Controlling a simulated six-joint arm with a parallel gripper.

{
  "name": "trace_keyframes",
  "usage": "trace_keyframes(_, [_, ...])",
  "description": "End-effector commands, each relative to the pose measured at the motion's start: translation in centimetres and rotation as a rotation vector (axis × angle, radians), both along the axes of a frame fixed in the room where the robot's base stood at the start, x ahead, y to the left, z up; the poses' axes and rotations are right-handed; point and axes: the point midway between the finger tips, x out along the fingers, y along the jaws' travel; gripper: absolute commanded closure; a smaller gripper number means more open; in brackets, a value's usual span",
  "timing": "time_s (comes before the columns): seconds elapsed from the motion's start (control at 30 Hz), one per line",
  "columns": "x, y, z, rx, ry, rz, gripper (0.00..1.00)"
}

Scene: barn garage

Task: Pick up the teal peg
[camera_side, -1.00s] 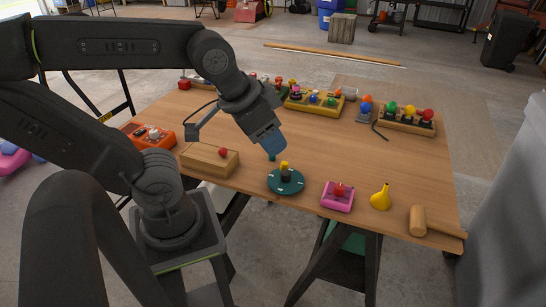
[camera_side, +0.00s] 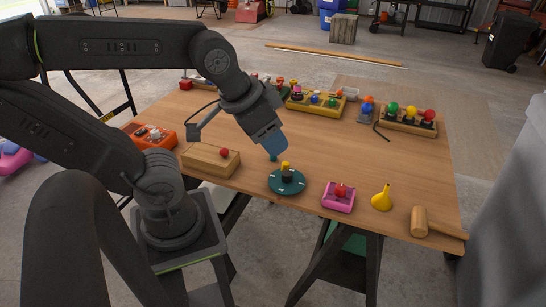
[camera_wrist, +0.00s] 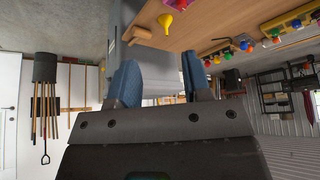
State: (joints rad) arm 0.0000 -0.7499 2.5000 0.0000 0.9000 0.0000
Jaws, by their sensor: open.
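A small teal peg (camera_side: 273,158) shows in the side view on the wooden table, just below the tips of my gripper (camera_side: 272,147). Only a small part of it shows; whether the fingers stand around it or above it I cannot tell. My gripper has blue fingers and points down. In the wrist view my gripper (camera_wrist: 160,82) is open, with its two blue fingers apart and no object visible between them. The peg is not visible in the wrist view.
A teal round disc (camera_side: 278,187) with a yellow and black knob lies just in front of the peg. A wooden box (camera_side: 205,163) is to the left. A pink tray (camera_side: 337,207), yellow funnel (camera_side: 381,200) and mallet (camera_side: 419,222) lie right. The table middle is clear.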

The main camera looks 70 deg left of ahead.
Motion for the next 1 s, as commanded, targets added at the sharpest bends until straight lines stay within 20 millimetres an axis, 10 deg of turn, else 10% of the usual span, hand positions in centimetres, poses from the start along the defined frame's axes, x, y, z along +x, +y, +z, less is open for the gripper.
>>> trace_keyframes(0.57, [2.6,1.9,-0.2,0.112,0.055,-0.120,0.45])
trace_keyframes(1.0, [12.2,15.8,-6.3,0.466,0.372,-0.875,0.45])
